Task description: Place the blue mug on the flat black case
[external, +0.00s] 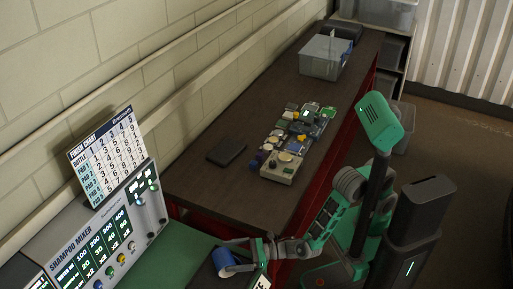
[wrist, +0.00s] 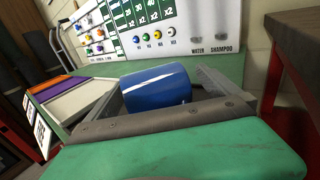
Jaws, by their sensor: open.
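The blue mug (external: 226,262) is at the bottom of the external view, over a dark patch at the edge of the green counter. In the wrist view the mug (wrist: 157,86) lies across the space between my two fingers, its blue side toward me. My gripper (external: 232,256) is open with its fingers on either side of the mug; in the wrist view my gripper (wrist: 160,80) shows the same. I cannot tell whether either finger touches it. A flat black case (external: 227,151) lies on the dark workbench, near its wall side.
The workbench (external: 210,185) has bare room around the case. Electronic parts and boards (external: 292,145) lie right of it. A clear bin (external: 325,57) stands at the far end. The shampoo mixer panel (external: 105,235) stands behind the green counter (external: 170,255), close to my gripper.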

